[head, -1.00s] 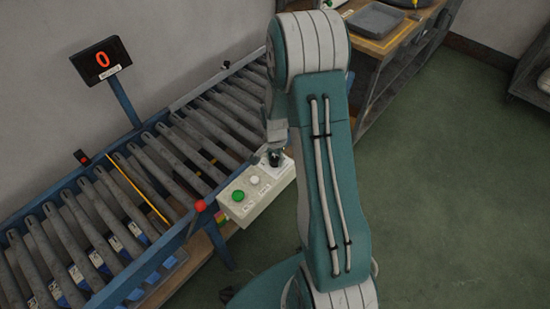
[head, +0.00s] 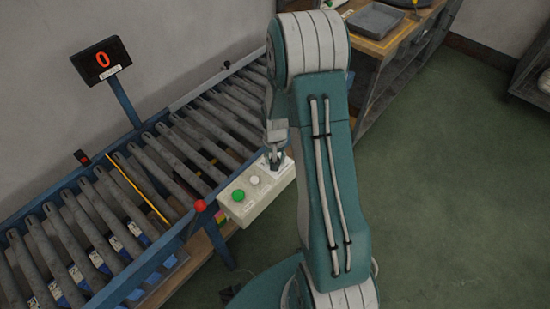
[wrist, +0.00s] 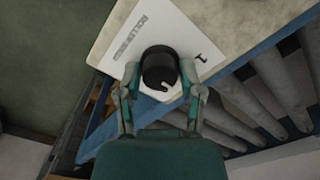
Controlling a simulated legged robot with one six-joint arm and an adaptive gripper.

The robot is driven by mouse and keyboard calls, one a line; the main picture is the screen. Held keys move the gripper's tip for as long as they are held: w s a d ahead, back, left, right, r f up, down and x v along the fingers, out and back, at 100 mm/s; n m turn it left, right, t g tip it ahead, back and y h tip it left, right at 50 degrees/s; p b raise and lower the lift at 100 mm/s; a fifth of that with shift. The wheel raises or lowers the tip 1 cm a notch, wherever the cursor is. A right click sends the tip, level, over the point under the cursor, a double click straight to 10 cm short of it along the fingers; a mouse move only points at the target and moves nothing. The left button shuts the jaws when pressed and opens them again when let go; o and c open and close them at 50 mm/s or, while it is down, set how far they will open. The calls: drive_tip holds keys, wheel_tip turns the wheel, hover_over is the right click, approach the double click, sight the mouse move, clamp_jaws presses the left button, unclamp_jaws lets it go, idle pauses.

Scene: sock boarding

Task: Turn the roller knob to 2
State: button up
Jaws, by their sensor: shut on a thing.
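The roller knob is a round black knob (wrist: 159,68) with a pale pointer mark, on a white label plate of the control box. In the wrist view my gripper (wrist: 160,80) has one finger on each side of the knob and is shut on it. In the head view my gripper (head: 274,157) is at the right end of the control box (head: 250,208) and mostly hides the knob. The dark display (head: 101,59) on a post shows an orange 0.
A green button (head: 238,195) and a white button (head: 254,180) sit on the box, left of the knob. A red ball-shaped knob (head: 200,205) is beside the box. The roller conveyor (head: 150,165) runs behind it. Green floor is free at the right.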

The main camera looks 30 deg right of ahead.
drive_tip(key=shift+f, duration=0.1)
idle(0.4)
drive_tip(key=o, duration=1.2)
drive_tip(key=shift+r, duration=0.45)
wheel_tip(320, 180, up, 11)
drive_tip(key=shift+w, duration=0.1)
